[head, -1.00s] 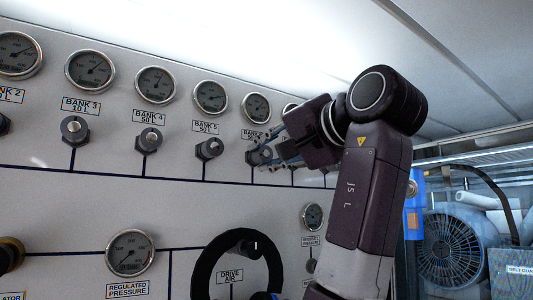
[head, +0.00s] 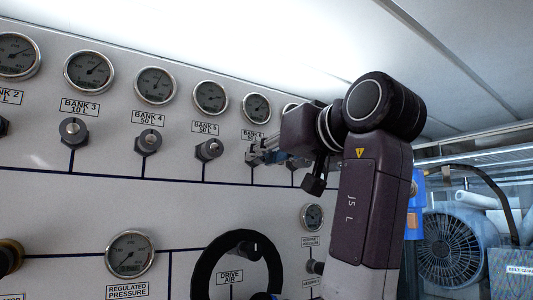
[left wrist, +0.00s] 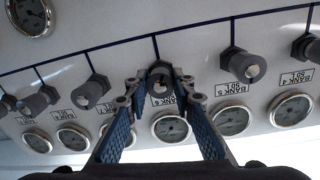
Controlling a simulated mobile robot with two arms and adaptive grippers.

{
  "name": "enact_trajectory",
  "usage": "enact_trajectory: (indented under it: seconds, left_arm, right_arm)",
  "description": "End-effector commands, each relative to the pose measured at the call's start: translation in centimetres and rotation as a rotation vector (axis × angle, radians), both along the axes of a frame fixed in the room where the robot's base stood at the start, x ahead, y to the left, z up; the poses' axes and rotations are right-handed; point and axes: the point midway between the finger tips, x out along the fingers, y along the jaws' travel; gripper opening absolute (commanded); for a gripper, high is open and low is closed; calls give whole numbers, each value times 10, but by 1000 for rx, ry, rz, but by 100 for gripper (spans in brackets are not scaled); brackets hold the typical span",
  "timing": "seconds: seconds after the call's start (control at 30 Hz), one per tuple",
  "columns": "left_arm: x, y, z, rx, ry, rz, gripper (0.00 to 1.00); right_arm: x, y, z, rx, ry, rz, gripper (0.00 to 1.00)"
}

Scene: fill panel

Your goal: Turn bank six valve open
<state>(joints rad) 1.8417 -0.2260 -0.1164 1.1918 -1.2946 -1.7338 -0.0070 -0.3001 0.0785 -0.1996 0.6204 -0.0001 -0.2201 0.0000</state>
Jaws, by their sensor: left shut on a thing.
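The bank six valve is a dark grey knob with a lighter centre (left wrist: 160,75) in the left wrist view, where the panel appears upside down. The BANK 6 label (head: 254,135) and its gauge (head: 257,107) sit above it in the head view. My left gripper (head: 254,154) reaches the panel there and mostly hides the knob. In the left wrist view my left gripper's blue-padded fingers (left wrist: 160,84) stand on both sides of the knob, shut on it. My right gripper is not in view.
The bank five valve (head: 209,149) and bank four valve (head: 148,141) sit to the left in the same row. A black handwheel (head: 203,264) stands out below, near the DRIVE AIR label (head: 230,276). A fan (head: 450,247) is at the right.

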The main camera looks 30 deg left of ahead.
Motion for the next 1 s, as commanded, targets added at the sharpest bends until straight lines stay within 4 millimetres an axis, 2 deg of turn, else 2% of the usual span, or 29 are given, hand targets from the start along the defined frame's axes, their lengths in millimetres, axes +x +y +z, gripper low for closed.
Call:
enact_trajectory:
  seconds: [0.3,0.77,0.8,0.93,1.0]
  left_arm:
    - [0,0,4,-29,-95,-3,0]
    - [0,0,4,-33,-106,-3,0]
    - [0,0,4,-33,-106,-3,25]
    - [0,0,3,-34,-104,-2,39]
    - [0,0,3,-35,-104,-1,41]
  right_arm:
    - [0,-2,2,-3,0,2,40]
    - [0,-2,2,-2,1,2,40]
    - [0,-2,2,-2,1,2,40]
    - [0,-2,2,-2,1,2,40]
    - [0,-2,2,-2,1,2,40]
